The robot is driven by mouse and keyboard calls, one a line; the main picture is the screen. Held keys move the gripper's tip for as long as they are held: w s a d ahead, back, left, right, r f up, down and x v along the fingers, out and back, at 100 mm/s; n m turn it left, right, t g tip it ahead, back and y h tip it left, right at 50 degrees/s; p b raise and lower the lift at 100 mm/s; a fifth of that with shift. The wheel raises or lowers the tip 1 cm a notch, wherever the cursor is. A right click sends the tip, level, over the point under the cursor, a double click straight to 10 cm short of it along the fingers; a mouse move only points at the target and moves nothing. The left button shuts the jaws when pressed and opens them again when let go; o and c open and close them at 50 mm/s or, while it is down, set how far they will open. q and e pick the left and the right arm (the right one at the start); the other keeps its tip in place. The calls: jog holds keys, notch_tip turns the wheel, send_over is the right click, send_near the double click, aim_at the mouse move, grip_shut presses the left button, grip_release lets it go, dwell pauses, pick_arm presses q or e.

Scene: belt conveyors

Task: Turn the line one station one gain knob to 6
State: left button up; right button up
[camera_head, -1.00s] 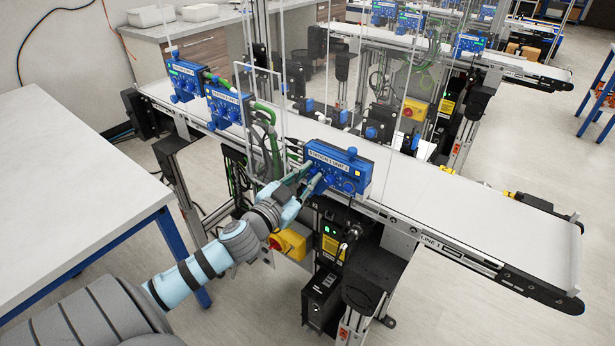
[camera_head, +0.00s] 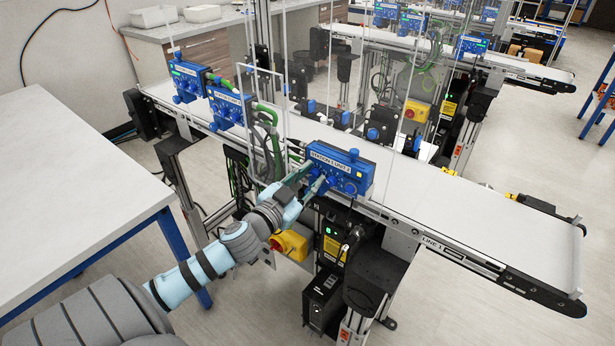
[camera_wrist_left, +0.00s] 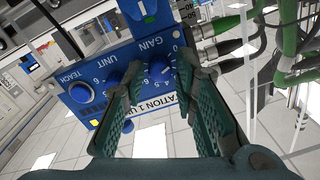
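The blue station box (camera_head: 338,170) on the near side of the line 1 conveyor bears a label that starts "STATION 1 UNIT". In the left wrist view, its gain knob (camera_wrist_left: 160,69) is blue, with a printed number scale around it. My left gripper (camera_head: 317,175) reaches the front of this box. In the wrist view the two fingers (camera_wrist_left: 158,76) are apart, one on each side of the gain knob, with visible gaps; I cannot tell contact. The knob's exact setting is unclear. The left finger partly covers the unit knob (camera_wrist_left: 115,82). My right gripper is not in view.
Two more blue boxes hang further left on the conveyor, the nearer one (camera_head: 229,108) beside green cables (camera_head: 266,112). Clear upright panels stand along the belt (camera_head: 430,190). A yellow switch box (camera_head: 289,245) sits below my gripper. A white table (camera_head: 70,180) stands at left.

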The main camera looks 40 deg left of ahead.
pick_arm(q)
jog(key=s, duration=1.2)
jog(key=shift+d, duration=0.4)
